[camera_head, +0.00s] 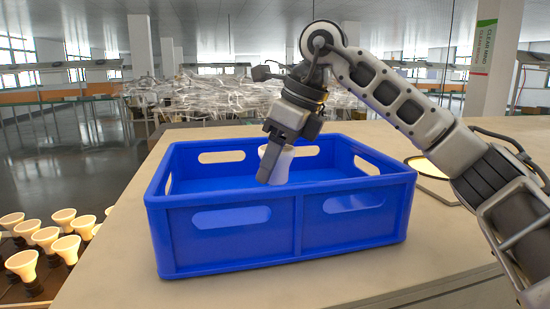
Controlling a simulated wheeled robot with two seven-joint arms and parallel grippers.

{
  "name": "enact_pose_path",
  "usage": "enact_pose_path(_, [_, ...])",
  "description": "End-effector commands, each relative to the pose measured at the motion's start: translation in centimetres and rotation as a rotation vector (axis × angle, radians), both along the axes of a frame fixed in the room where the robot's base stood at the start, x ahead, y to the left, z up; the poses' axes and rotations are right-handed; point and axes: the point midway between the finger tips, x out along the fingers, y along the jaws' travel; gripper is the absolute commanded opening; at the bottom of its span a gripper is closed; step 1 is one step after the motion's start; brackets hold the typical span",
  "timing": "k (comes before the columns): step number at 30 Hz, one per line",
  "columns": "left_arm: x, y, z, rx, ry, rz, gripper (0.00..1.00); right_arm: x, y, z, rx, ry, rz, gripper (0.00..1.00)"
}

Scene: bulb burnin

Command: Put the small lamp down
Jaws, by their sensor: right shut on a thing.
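The small lamp (280,164) is white and cone-shaped, widening toward its lower end. My right gripper (272,153) is shut on it, pointing down over the blue crate (228,245). The lamp is over the inside of the crate, near its middle; its lower end shows just above the near rim. I cannot tell whether it touches the crate floor. The crate is open-topped with oval handle holes and stands on the table (110,265). Part of the lamp is hidden by the gripper finger. My left gripper is not in view.
Several white lamps (65,248), some glowing, stand in dark holders at the lower left, beyond the table's left edge. A lit round disc (430,168) lies on the table right of the crate, partly behind my right arm. Bare table lies in front of the crate.

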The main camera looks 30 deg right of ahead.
Motion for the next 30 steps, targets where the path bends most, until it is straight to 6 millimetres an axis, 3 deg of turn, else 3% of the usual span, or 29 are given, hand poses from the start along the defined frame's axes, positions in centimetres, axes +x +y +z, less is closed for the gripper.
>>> enact_pose_path(11, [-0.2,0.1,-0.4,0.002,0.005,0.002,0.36,0.0,0.1,-0.6,0.001,-0.001,0.0,0.3])
enact_pose_path(12, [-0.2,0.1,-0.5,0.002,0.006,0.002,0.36,0.0,0.1,-0.7,0.001,-0.001,0.0,0.56])
enact_pose_path(14, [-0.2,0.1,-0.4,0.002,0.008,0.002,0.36,0.0,0.1,-0.6,0.001,-0.001,0.0,0.72])
enact_pose_path(15, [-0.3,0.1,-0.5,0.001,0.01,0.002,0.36,0.0,0.1,-0.6,0.001,-0.001,0.0,0.75])
enact_pose_path(25, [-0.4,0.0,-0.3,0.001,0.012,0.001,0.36,0.0,0.0,-0.1,0.001,-0.001,0.0,0.75])
enact_pose_path(30, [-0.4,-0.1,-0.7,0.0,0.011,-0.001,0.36,-0.7,-0.6,2.1,0.002,-0.005,-0.001,0.75])
